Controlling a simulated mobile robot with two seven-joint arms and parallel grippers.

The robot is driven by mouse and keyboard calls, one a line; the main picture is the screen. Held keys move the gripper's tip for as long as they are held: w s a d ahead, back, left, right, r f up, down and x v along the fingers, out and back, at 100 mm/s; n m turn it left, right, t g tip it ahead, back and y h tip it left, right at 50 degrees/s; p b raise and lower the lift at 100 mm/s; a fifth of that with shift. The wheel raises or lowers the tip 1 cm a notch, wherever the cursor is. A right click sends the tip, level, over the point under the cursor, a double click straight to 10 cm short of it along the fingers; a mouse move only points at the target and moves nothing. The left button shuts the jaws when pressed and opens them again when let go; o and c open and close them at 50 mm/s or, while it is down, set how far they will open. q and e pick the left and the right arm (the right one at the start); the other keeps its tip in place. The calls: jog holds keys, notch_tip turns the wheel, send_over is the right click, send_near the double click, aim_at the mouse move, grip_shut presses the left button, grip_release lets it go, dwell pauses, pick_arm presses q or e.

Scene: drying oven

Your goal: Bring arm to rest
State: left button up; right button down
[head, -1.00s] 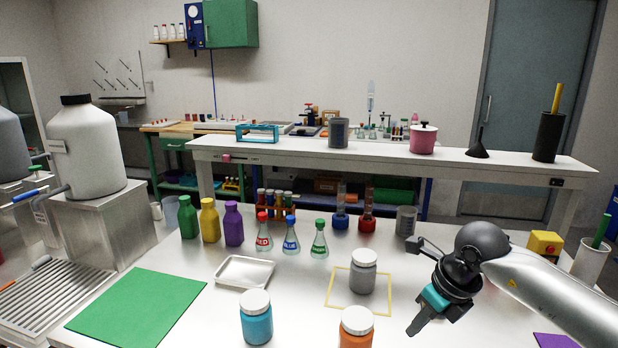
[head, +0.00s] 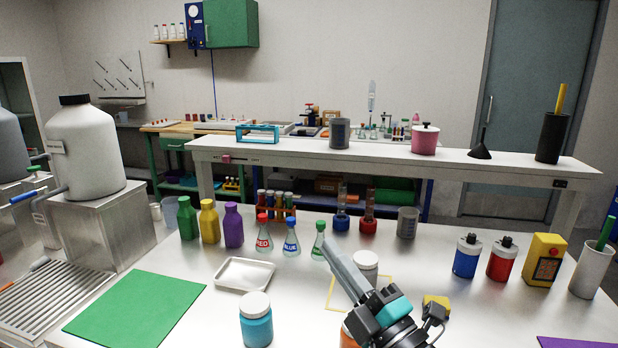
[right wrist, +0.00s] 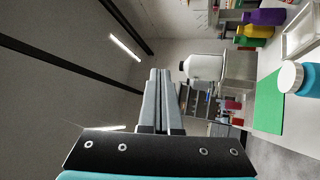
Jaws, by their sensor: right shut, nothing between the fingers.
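My right gripper (head: 343,268) is in the lower middle of the head view, above the front of the white table. Its fingers are shut with nothing between them and point up and to the left in the picture. It partly hides the grey jar (head: 366,262) with a white lid in the yellow square and most of the orange jar (head: 349,338). In the right wrist view, the closed fingers (right wrist: 158,95) point towards the room, with the ceiling at left. My left gripper is in neither view.
Several flasks stand behind the gripper, among them the green-labelled flask (head: 318,242). A blue jar (head: 256,325), metal tray (head: 244,274) and green mat (head: 135,308) lie to the left.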

jog(key=s+d+f+m+g+h, duration=0.4)
jog(key=d+f+m+h, duration=0.9)
jog(key=f+m, duration=0.3)
jog(key=s+f+m+g+y, duration=0.1)
jog(key=s+f+m+g, duration=0.1)
jog(key=s+f+g, duration=0.65)
jog(key=s+f+m+g, duration=0.3)
jog(key=s+f, duration=0.3)
jog(key=s, duration=0.6)
notch_tip(320, 180, down, 22)
jog(key=s, duration=0.3)
jog(key=s+d+f+g, duration=0.2)
jog(key=s+f, duration=1)
jog(key=s, duration=0.2)
jog(key=shift+s+f+n, duration=0.25)
jog(key=shift+f+n, duration=0.1)
jog(key=shift+n, duration=0.05)
